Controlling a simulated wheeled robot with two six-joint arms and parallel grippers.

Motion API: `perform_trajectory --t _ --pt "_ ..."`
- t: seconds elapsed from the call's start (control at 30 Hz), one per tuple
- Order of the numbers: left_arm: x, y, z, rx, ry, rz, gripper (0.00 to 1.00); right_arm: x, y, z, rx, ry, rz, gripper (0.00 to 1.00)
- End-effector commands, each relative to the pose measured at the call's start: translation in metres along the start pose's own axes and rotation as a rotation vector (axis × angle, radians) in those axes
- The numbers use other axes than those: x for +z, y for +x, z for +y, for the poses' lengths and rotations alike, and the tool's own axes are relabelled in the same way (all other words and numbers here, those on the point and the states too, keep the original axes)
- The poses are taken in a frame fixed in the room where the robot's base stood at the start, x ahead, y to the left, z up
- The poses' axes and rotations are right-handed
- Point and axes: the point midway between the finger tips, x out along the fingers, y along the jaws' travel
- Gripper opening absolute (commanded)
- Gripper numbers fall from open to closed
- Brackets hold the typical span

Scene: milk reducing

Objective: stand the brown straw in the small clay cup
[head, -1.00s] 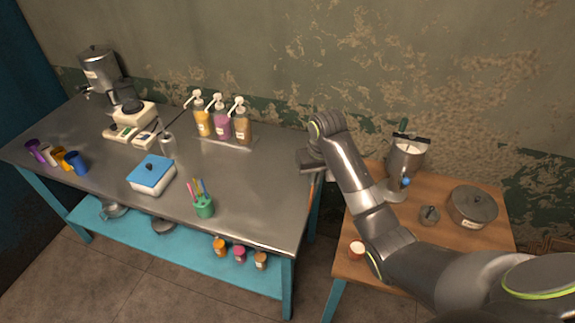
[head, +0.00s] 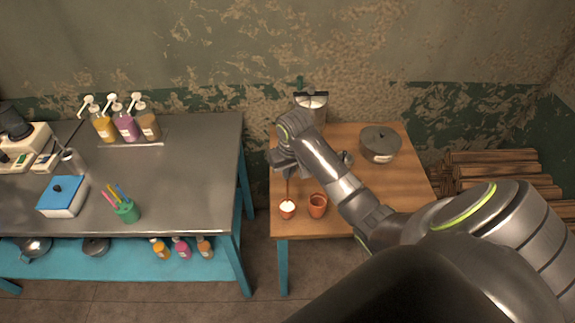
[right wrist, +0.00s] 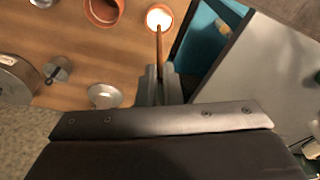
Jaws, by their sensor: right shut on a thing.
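The brown straw (head: 288,188) hangs roughly upright from my right gripper (head: 287,168), which is shut on its upper part. The straw also shows in the right wrist view (right wrist: 159,46), between the fingers (right wrist: 160,78). The small clay cup (head: 287,213), with white contents, stands on the wooden table near its left front corner; it also shows in the right wrist view (right wrist: 159,17). The straw's lower end overlaps the cup's opening in both views; I cannot tell how deep it reaches. My left gripper is not in view.
A larger clay cup (head: 318,206) stands close to the right of the small one. A metal counter (head: 190,180) is at left, across a gap.

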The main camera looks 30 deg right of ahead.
Motion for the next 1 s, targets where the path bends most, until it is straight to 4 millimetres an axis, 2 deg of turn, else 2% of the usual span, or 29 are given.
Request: perform_trajectory --t 0.6,1.0 --pt "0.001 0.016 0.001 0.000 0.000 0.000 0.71 0.009 0.056 0.000 0.000 -0.001 -0.001 0.00" --pt "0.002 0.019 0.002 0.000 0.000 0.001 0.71 0.011 0.069 0.000 0.000 -0.001 0.000 0.00"
